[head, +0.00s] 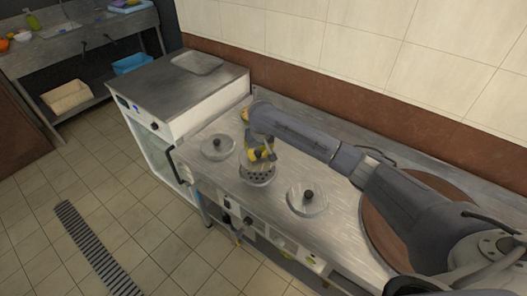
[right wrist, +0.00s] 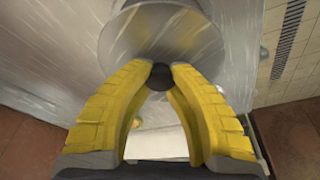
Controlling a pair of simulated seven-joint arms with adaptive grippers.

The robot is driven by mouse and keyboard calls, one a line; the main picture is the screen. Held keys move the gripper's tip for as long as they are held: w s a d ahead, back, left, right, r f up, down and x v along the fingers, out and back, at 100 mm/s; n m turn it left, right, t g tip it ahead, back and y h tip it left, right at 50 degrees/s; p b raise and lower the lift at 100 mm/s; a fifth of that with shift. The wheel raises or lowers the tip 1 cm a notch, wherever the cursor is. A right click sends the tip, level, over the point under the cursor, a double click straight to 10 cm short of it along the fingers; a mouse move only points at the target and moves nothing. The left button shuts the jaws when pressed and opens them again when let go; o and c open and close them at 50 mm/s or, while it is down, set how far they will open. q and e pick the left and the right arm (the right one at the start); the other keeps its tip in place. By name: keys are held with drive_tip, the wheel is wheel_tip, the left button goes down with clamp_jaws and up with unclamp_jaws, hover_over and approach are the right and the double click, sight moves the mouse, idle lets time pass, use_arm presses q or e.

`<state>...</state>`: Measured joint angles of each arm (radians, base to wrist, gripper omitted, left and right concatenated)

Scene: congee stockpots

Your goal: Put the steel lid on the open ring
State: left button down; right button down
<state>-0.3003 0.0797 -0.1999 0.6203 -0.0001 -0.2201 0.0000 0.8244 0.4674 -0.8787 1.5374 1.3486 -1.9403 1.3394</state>
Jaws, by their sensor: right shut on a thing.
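My right gripper (head: 262,154) has yellow fingers and points down over the steel counter. In the right wrist view its fingertips (right wrist: 161,76) are shut on the black knob of a steel lid (right wrist: 125,45). The lid is a shiny round disc below the fingers. The fingers hide part of this spot, and I cannot tell the gap between lid and ring. My left gripper is not in view.
Two other steel lids with black knobs sit on the counter, one to the left (head: 217,148) and one to the right (head: 307,201). A brown round surface (head: 379,228) lies farther right under my arm. A steel-topped cabinet (head: 180,87) adjoins the counter's left end. A tiled wall runs behind.

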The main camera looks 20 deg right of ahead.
sight(259, 156)
drive_tip(key=shift+f, duration=2.75)
drive_tip(key=shift+f, duration=0.55)
drive_tip(key=c, duration=1.6)
unclamp_jaws()
drive_tip(key=shift+v, duration=5.5)
